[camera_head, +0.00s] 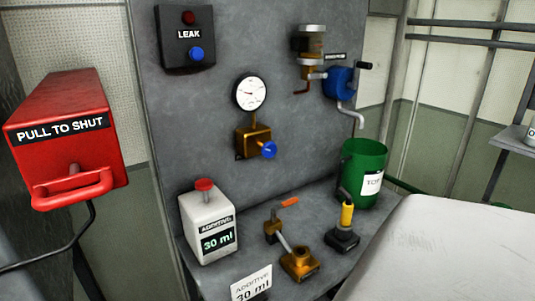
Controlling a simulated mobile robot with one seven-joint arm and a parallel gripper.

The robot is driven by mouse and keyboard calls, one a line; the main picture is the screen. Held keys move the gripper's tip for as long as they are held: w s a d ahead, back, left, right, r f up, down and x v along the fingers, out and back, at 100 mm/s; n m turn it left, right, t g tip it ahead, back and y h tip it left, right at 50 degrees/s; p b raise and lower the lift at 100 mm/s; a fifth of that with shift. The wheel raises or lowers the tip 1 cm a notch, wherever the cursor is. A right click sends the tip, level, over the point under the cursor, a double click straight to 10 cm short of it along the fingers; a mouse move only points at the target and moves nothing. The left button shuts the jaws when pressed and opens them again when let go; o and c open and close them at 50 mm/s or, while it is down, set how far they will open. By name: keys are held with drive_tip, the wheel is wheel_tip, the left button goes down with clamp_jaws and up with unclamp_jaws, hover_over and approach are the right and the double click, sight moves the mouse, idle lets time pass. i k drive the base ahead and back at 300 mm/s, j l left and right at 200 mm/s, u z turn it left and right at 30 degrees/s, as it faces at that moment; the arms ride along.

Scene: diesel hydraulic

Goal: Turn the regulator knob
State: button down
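The brass regulator (251,141) is mounted on the grey upright panel, near the middle of the view. Its blue knob (267,150) sticks out at the lower right of the brass body. A round white dial gauge (251,93) with a dark rim sits above it on a short stem. Nothing touches the knob. My gripper is not in view.
A red "PULL TO SHUT" box (70,125) juts out at left. A large white surface fills the lower right.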

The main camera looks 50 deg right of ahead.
sight(269, 149)
drive_tip(key=l+z, duration=0.1)
drive_tip(key=z, duration=0.35)
drive_tip(key=j+z, duration=0.2)
drive_tip(key=z, duration=0.3)
drive_tip(key=k+j+z, duration=0.1)
drive_tip(key=z, duration=0.35)
drive_tip(key=k+j+z, duration=0.15)
drive_tip(key=z, duration=0.35)
drive_tip(key=u, duration=0.3)
drive_tip(key=i, duration=0.05)
